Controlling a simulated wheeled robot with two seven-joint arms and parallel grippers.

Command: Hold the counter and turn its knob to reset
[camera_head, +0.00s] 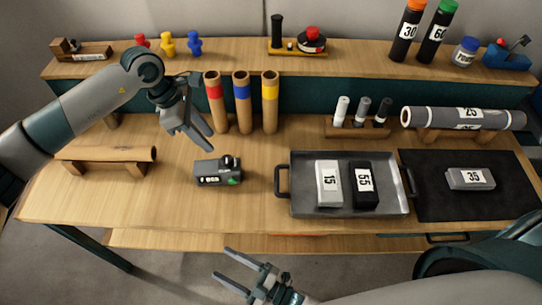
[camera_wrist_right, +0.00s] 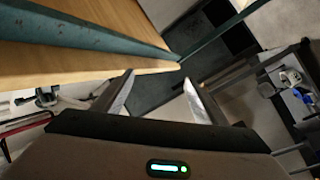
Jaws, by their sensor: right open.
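The counter (camera_head: 218,172) is a small grey box with a digit display on its front, a black knob on top and a green spot at its lower right. It sits on the wooden table left of the tray. My left gripper (camera_head: 209,140) hangs above and slightly left of the counter, apart from it, with its fingers spread and empty. My right gripper (camera_head: 220,264) is low in the head view, in front of the table edge, open and empty. Its two fingers also show in the right wrist view (camera_wrist_right: 158,80), with the table edge beyond.
A grey tray (camera_head: 298,211) holding blocks 15 and 55 stands right of the counter. A black mat (camera_head: 435,207) with block 35 lies further right. Three banded tubes (camera_head: 241,105) stand behind the counter. A wooden half-roll on a stand (camera_head: 108,154) is at left.

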